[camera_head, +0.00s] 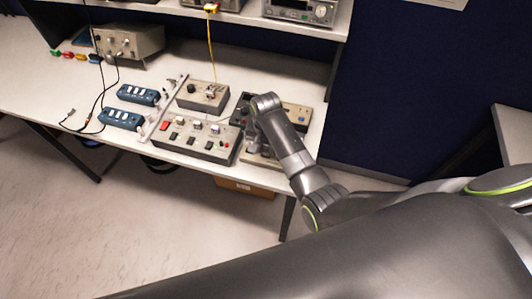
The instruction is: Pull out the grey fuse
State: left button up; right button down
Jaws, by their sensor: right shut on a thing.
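My right arm comes in from the right, and its gripper (254,148) points down at the right part of the bench, just right of the grey control box with red switches (197,138). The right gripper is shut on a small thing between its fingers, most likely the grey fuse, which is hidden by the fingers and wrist. A pale panel (258,161) shows under the gripper, and a dark box with a blue button (297,114) is partly covered by my arm. I cannot tell whether the fuse is in its holder. My left gripper is not in view.
A grey box with a knob (203,95) stands behind the control box. Two blue power strips (122,118) and loose black cables lie to the left. A yellow cable (211,50) hangs from the shelf (245,20). The bench's front edge is close to the gripper.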

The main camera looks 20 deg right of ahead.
aim_at(266, 149)
jog(key=shift+r, duration=2.55)
